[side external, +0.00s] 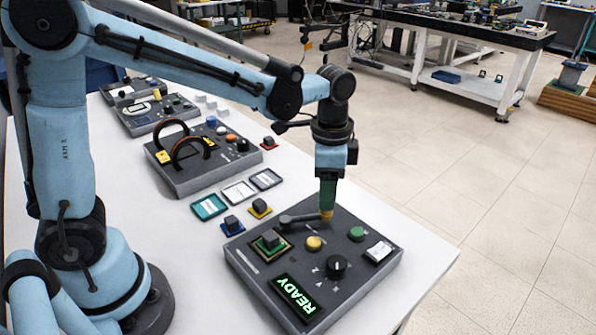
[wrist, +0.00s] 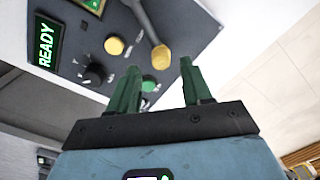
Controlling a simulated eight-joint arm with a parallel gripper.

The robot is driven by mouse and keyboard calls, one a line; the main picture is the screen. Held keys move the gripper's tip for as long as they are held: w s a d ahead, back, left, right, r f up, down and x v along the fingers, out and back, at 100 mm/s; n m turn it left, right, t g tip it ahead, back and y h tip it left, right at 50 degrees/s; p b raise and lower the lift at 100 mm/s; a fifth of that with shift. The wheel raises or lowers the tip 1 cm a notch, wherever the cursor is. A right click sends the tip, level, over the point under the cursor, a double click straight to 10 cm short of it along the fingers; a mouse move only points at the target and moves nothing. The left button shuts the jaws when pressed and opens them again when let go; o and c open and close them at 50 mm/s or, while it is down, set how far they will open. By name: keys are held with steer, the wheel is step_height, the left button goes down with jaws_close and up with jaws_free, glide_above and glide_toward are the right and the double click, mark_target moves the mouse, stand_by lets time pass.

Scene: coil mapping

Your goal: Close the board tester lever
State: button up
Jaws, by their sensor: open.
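The board tester (side external: 262,279) is a dark grey panel on the white table, with a lit green READY display (side external: 297,297). Its lever (side external: 300,216) is a dark arm with a yellow knob (side external: 326,213) at its end, lying low across the panel's far side. In the wrist view the lever (wrist: 144,20) runs down to the yellow knob (wrist: 160,55). My gripper (side external: 327,205) is just over the knob. In the wrist view its green fingers (wrist: 160,66) are open, with the knob seen between their tips; contact cannot be told.
The tester also bears a yellow button (side external: 314,243), a green button (side external: 356,233), a black dial (side external: 336,267) and a socket with a block (side external: 270,240). Small blocks and trays (side external: 238,190) lie beyond.

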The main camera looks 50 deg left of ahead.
step_height(320, 180, up, 8)
stand_by(0.4)
steer(key=shift+s+f, duration=0.1)
stand_by(0.5)
steer(key=s+a+f+n+t, duration=0.4)
steer(key=s+a+n+t, duration=0.3)
steer(key=s+a+n, duration=0.1)
steer(key=shift+s+n, duration=0.4)
steer(key=shift+n, duration=0.2)
steer(key=shift+r, duration=0.1)
stand_by(0.4)
